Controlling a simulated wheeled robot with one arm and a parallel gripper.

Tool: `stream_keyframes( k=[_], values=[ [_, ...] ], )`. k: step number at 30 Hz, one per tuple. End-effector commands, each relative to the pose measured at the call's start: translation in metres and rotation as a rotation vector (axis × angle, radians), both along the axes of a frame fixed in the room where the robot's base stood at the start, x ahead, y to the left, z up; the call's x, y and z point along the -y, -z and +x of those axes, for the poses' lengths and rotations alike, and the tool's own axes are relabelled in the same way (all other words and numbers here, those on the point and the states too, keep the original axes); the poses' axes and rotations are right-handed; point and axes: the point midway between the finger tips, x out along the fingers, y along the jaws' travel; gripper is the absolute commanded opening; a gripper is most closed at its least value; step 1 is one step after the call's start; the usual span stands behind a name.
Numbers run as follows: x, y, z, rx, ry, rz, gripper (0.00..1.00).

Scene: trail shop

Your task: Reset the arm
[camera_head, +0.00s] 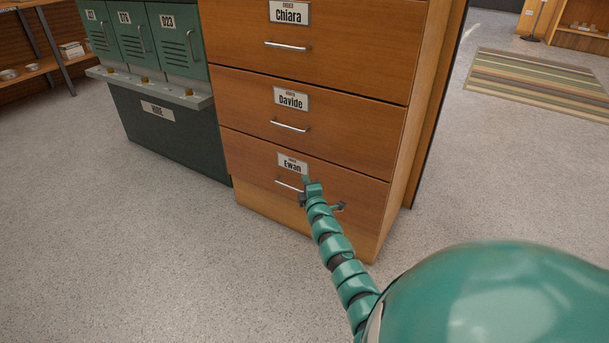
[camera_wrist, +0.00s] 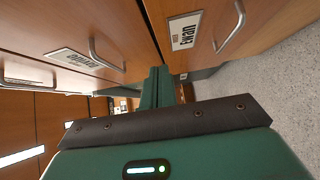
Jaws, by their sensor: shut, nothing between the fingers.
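My arm reaches forward from the bottom of the head view to the wooden drawer unit. My gripper (camera_head: 309,186) is shut and empty in front of the bottom drawer, labelled Ewan (camera_head: 348,183). In the head view it covers the right end of that drawer's handle (camera_head: 286,184). In the wrist view the closed fingers (camera_wrist: 157,85) point ahead, and the Ewan handle (camera_wrist: 231,27) stands clear to their right with nothing gripping it. The Davide handle (camera_wrist: 104,58) is to their left. The Ewan drawer looks closed.
The drawers labelled Davide (camera_head: 330,124) and Chiara (camera_head: 350,55) look closed above. Green lockers (camera_head: 181,70) stand over a dark green bin (camera_head: 170,135) at left. A striped rug (camera_head: 540,82) lies at back right. The grey floor (camera_head: 110,260) at front left is clear.

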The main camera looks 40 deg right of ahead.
Motion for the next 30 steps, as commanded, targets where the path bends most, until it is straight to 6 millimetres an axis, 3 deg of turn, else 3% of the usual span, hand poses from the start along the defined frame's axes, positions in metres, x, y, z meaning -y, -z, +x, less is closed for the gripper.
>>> stream_keyframes(
  k=[9,20,23,25,30],
  values=[
    [-0.009,0.0,-0.02,0.0,-0.002,-0.001,0.0],
    [-0.017,-0.002,-0.018,0.017,-0.03,0.014,0.0],
    [-0.042,-0.01,-0.009,0.055,-0.132,0.032,0.0],
    [-0.073,-0.023,-0.002,0.103,-0.25,0.058,0.0],
    [-0.18,-0.076,0.001,0.273,-0.612,0.136,0.0]
  ],
)
